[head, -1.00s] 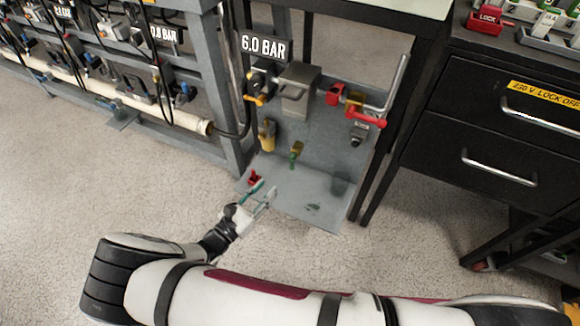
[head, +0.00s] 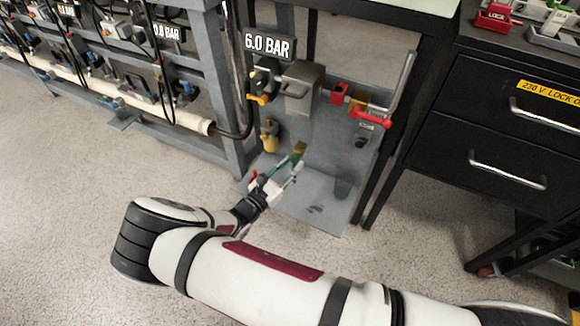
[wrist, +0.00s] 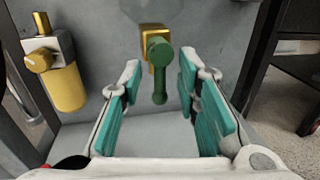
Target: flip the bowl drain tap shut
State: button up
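The tap (wrist: 160,72) under a rounded grey bowl (wrist: 160,8) has a brass body and a green handle, which hangs downward in the wrist view. In the head view its brass body (head: 299,148) shows low on the grey panel, with the handle largely hidden by the gripper. My gripper (wrist: 158,74) is open, with one teal-padded finger on each side of the handle. Gaps show between the handle and both pads. In the head view my gripper (head: 291,172) is right in front of the tap, above the base plate.
A yellow cylinder with a brass knob (wrist: 62,80) stands left of the tap. A red-handled valve (head: 371,117) is up to the right. The grey base plate (head: 318,205) lies below. A black table leg (wrist: 268,55) is at right.

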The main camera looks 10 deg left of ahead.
grip_shut()
jog(key=shift+n, duration=0.3)
jog(key=n+t, duration=0.1)
jog(key=n, duration=0.5)
jog(key=d+r+n+t+y, duration=0.1)
jog(key=n, duration=0.6)
jog(key=d+n+t+y, duration=0.1)
jog(key=n, duration=0.5)
jog(key=shift+s+r+n+t+b, duration=0.2)
jog(key=shift+s+n+t+b, duration=0.1)
jog(key=shift+s+b, duration=0.1)
grip_release()
